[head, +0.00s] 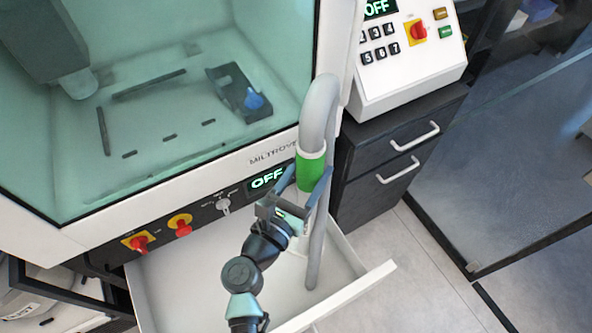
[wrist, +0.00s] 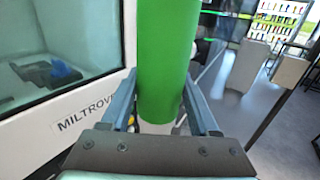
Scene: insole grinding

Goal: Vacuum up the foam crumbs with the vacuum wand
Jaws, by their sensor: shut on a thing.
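The vacuum wand is a grey tube with a green grip sleeve (head: 311,168). Its top bends over in a hook, and its straight pipe (head: 313,262) runs down into the open white drawer. My gripper (head: 306,183) is shut on the green sleeve, which also stands upright between its fingers in the wrist view (wrist: 166,55). I cannot make out any foam crumbs in either view. My arm hides part of the drawer.
The open drawer (head: 335,307) juts out below the grinding machine's front panel, which reads OFF. Behind the machine's window (head: 170,95) are a blue part and dark fixtures. A dark cabinet (head: 390,160) with a keypad box (head: 405,75) stands right. Grey floor (head: 420,270) is free at lower right.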

